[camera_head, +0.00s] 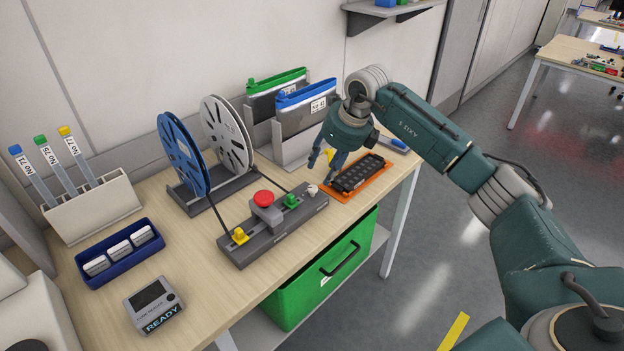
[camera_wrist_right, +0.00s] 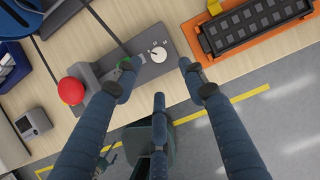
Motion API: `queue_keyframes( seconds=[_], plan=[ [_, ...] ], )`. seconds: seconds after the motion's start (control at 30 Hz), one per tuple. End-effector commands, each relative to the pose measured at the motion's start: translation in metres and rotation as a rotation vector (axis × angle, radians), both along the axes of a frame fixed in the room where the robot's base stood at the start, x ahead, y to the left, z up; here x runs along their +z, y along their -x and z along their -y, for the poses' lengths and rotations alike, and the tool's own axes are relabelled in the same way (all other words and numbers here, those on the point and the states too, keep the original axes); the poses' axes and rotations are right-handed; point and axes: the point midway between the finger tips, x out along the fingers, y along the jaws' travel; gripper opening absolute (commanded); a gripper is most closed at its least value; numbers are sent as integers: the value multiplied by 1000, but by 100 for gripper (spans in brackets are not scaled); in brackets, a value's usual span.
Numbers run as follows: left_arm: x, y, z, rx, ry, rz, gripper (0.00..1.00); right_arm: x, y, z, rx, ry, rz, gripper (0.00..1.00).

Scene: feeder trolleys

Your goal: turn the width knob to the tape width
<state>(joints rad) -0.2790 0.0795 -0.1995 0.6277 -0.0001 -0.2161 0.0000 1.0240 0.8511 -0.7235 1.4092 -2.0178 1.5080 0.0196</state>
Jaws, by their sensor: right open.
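The width knob (camera_head: 312,190) is a small white dial at the right end of the dark grey feeder unit (camera_head: 250,247). In the right wrist view the knob (camera_wrist_right: 158,54) lies on a grey plate with small marks around it; I cannot read them. My right gripper (camera_head: 322,166) hovers above and just right of the knob, with its fingers apart and nothing between them. In the right wrist view its fingers (camera_wrist_right: 157,80) are spread around the knob and do not appear to touch it. My left gripper is out of view.
A red button (camera_head: 263,198), a green part (camera_head: 291,201) and a yellow part (camera_head: 240,236) sit along the unit. An orange tray (camera_head: 378,190) with a black rack lies right of it. Blue (camera_head: 182,155) and white (camera_head: 226,136) reels stand behind. A grey READY box (camera_head: 153,303) is front left.

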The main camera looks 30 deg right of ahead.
Motion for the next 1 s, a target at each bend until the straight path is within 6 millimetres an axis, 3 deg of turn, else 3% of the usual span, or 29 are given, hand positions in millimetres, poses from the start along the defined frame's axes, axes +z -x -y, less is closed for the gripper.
queue_keyframes(
  seconds=[0.1, 0.23, 0.37, 0.5, 0.6, 0.87, 1.0],
  plan=[
    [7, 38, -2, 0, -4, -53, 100, -20, -8, -5, 1, -4, -5, 42],
    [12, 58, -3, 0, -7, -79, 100, -44, -17, -8, 1, -4, -4, 42],
    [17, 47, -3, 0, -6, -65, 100, -63, -25, -10, 1, -4, -2, 42],
    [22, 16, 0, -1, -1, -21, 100, -76, -30, -12, 2, -5, 0, 42],
    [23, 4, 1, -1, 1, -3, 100, -81, -32, -13, 3, -5, 1, 42],
    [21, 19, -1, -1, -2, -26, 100, -82, -32, -13, 2, -4, 1, 42],
    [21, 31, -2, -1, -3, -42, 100, -82, -32, -13, 2, -4, 1, 16]
  ],
)
